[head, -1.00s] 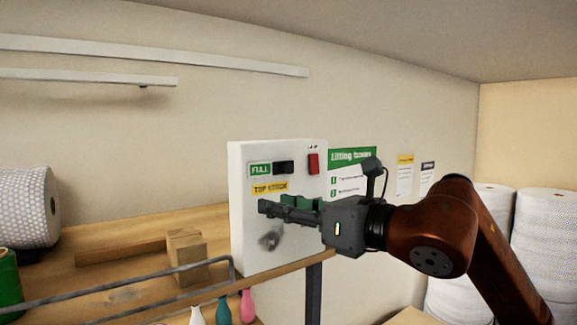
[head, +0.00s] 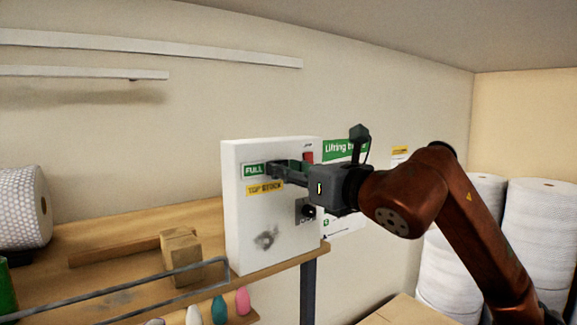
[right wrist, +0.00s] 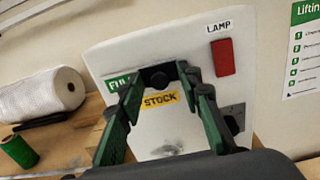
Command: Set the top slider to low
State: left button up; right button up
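A white control box (head: 236,215) stands on the wooden shelf. Its top row has a green FULL label (head: 253,169) with a black slider to its right, above a yellow TOP STOCK label (head: 265,188). In the right wrist view the black slider (right wrist: 158,77) sits between my fingertips. My right gripper (head: 273,169) is at the box front, its fingers closed in against both sides of the slider, which they largely hide in the head view. The right wrist view also shows the gripper (right wrist: 159,75) partly covering the FULL label. My left gripper is not in view.
A red lamp switch (right wrist: 223,57) is right of the slider. A cardboard block (head: 182,255), a metal rail (head: 120,289) and small bottles (head: 219,308) are nearby; white rolls stand at right.

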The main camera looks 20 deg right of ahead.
grip_shut()
dwell(0.3)
dwell(0.4)
jog(key=shift+a, duration=0.15)
